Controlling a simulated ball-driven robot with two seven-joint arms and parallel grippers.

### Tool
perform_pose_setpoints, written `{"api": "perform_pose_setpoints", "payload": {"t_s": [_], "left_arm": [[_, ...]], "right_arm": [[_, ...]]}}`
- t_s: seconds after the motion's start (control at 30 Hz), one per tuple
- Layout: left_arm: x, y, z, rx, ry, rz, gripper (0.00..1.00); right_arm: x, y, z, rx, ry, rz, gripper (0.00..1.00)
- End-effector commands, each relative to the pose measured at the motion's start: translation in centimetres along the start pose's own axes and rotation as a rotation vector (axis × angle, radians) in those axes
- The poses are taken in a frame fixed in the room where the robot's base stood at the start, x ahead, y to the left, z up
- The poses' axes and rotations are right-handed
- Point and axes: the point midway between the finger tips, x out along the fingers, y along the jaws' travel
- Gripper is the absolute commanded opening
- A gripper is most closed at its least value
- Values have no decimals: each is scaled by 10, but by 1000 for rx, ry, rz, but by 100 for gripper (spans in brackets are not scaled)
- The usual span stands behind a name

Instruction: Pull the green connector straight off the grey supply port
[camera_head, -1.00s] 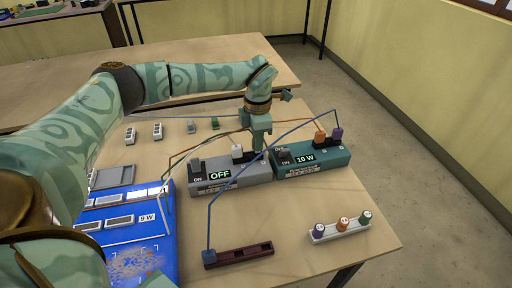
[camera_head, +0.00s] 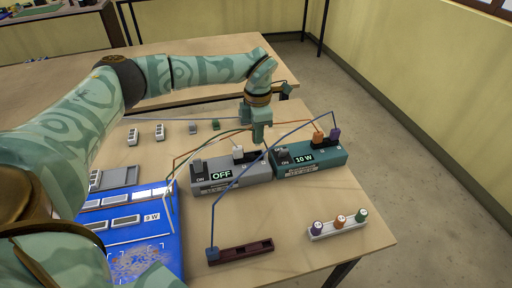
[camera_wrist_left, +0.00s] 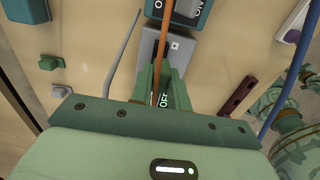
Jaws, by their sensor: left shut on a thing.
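The grey supply (camera_head: 232,178) stands mid-table with its display reading OFF and a white connector (camera_head: 238,152) plugged in its top. My left gripper (camera_head: 258,139) is above the right end of this supply, pointing down. Its fingers are closed together and hide the green connector they hold. In the left wrist view the fingers (camera_wrist_left: 161,92) are over the grey supply (camera_wrist_left: 150,46), with an orange cable crossing in front. Whether the connector still touches its port is hidden. My right gripper does not show.
A teal supply (camera_head: 318,163) reading 10 W adjoins on the right, with orange (camera_head: 318,137) and purple (camera_head: 335,134) connectors. A blue lightbox (camera_head: 130,235), a dark red strip (camera_head: 240,252) and a white rack (camera_head: 338,228) of caps lie nearer. Loose cables arch around the gripper.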

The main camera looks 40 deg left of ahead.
Motion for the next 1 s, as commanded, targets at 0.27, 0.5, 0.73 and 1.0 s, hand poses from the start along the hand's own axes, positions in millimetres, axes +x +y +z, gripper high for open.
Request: {"api": "perform_pose_setpoints", "payload": {"t_s": [0.27,0.5,0.73,1.0], "left_arm": [[-20,0,0,0,-1,1,0],[-33,0,0,0,0,1,0],[-32,0,0,0,1,0,0],[-32,0,0,0,1,0,0]], "right_arm": [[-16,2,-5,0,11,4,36],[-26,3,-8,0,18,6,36],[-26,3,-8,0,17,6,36],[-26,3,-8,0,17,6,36]]}}
